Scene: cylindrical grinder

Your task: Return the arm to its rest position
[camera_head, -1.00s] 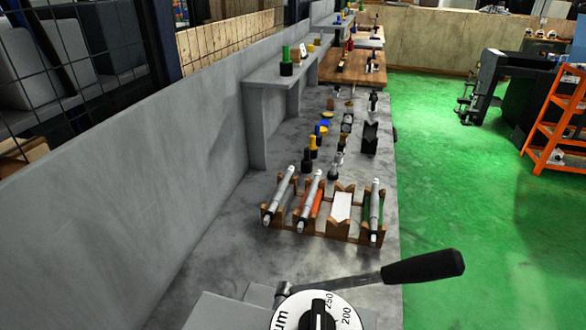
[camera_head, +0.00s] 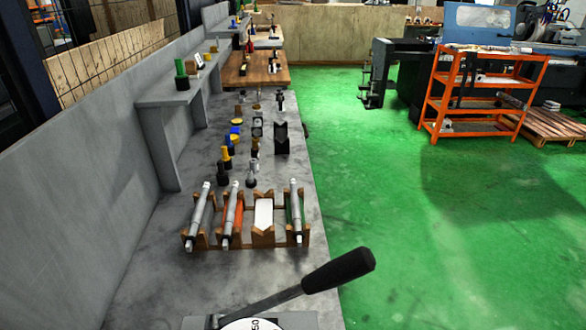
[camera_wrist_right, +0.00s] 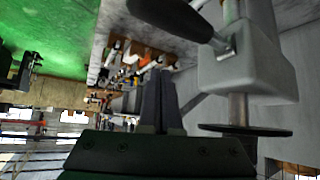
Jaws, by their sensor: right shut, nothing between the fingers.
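My right gripper (camera_wrist_right: 158,100) shows in the right wrist view with its two dark fingers together and nothing between them. Neither arm shows in the head view, and my left gripper is in no view. In the right wrist view a black lever handle (camera_wrist_right: 168,15) on a grey machine part (camera_wrist_right: 255,70) is in front of and above the fingers, apart from them in the picture. In the head view the lever handle (camera_head: 338,271) rises to the right over a dial at the bottom edge.
A wooden rack (camera_head: 262,236) with several grey cylindrical parts stands on the grey bench (camera_head: 150,285). Small tools and a black V-block (camera_head: 281,138) lie behind it. A grey wall (camera_head: 70,190) bounds the left. Green floor (camera_head: 390,210) is open at right, before an orange shelf cart (camera_head: 483,90).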

